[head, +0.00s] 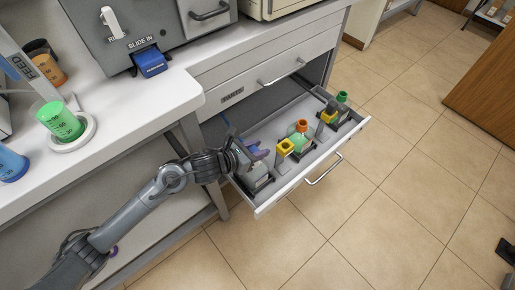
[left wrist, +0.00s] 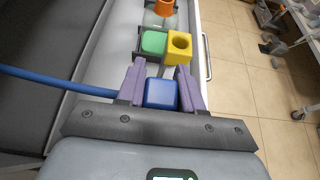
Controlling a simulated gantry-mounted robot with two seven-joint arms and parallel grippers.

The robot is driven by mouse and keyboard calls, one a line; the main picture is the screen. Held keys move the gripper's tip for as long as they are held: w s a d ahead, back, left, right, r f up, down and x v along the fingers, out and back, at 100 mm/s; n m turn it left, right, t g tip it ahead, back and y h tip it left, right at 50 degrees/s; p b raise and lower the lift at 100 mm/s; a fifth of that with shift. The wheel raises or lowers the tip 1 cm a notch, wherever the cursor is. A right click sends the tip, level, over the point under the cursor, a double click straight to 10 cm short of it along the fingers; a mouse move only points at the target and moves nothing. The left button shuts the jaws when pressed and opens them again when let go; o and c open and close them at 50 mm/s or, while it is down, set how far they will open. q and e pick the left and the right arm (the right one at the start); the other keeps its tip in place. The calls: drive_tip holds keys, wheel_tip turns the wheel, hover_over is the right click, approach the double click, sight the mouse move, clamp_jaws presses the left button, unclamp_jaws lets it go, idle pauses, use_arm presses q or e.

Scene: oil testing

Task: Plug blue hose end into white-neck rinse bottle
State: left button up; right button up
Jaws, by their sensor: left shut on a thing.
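My left gripper (head: 258,152) is over the near end of the open drawer. In the left wrist view, its purple fingers (left wrist: 162,90) are shut on the blue hose end (left wrist: 160,94), a blue block. The blue hose (left wrist: 50,87) runs off to the left in that view. In the head view, a pale bottle (head: 258,174) stands in the drawer just under my left gripper. Its neck is hidden by the gripper, so I cannot tell its colour or whether the hose end touches it. My right gripper is not in view.
The drawer (head: 310,178) also holds an orange-neck bottle (head: 300,132), a green-neck bottle (head: 341,98) and yellow blocks (head: 285,147) beside them. A green block (left wrist: 154,43) shows in the left wrist view. The counter (head: 150,105) is at left.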

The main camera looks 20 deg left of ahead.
use_arm(q)
drive_tip(key=o, duration=1.1)
